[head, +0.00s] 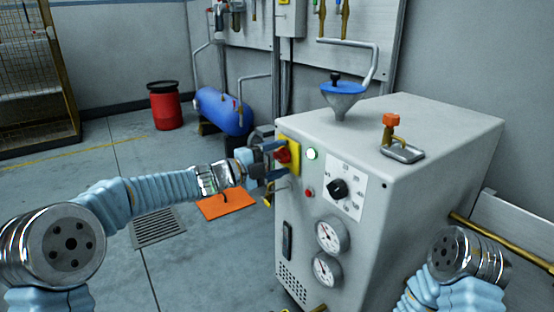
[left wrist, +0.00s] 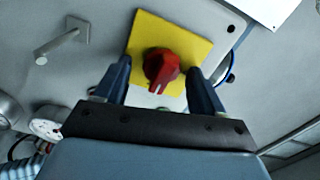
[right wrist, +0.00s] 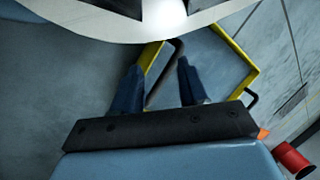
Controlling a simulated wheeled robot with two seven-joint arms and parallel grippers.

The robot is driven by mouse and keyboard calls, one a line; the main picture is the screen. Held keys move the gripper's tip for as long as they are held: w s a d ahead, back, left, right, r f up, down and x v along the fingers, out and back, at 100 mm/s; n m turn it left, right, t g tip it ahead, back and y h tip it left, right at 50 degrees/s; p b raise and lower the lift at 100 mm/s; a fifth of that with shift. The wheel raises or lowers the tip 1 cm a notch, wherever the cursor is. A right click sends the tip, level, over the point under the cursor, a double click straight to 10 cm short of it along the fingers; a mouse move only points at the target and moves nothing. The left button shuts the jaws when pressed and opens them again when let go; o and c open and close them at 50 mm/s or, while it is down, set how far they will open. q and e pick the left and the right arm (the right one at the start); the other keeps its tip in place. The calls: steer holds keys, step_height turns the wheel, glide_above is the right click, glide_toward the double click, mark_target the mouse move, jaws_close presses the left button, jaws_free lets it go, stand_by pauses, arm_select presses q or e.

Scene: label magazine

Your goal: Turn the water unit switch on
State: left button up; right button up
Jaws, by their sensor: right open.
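The switch is a red rotary knob (head: 283,155) on a yellow plate, at the left edge of the grey cabinet's front. In the left wrist view the red knob (left wrist: 162,68) sits on its yellow plate (left wrist: 150,28), with its pale mark toward the gripper. My left gripper (head: 276,160) is at the knob. In the left wrist view its fingers (left wrist: 158,72) are apart, one on each side of the knob, with gaps; contact cannot be told. My right gripper (right wrist: 160,78) is open and empty, seen only in the right wrist view.
The cabinet (head: 440,125) also bears a lit round lamp (head: 312,154), a black dial (head: 338,189), a small red button (head: 310,193) and two gauges (head: 329,235). A funnel (head: 343,97) stands on top. In the right wrist view a yellow frame (right wrist: 228,45) lies beyond the fingers.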

arm_select(q)
steer(key=p+v, duration=0.1)
steer(key=v, duration=1.2)
steer(key=shift+s+a, duration=0.25)
steer(key=shift+a, duration=0.1)
steer(key=s+f+n+y, duration=0.3)
steer(key=f+n+y, duration=0.5)
steer(key=f+n, duration=1.65)
steer(key=s+f+n+g+y, duration=0.4)
steer(key=s+f+g, duration=0.5)
steer(key=s+f, duration=1.65)
step_height(320, 180, up, 14)
steer(key=h+p, duration=0.1)
steer(key=p, duration=1.3)
steer(key=shift+r, duration=0.2)
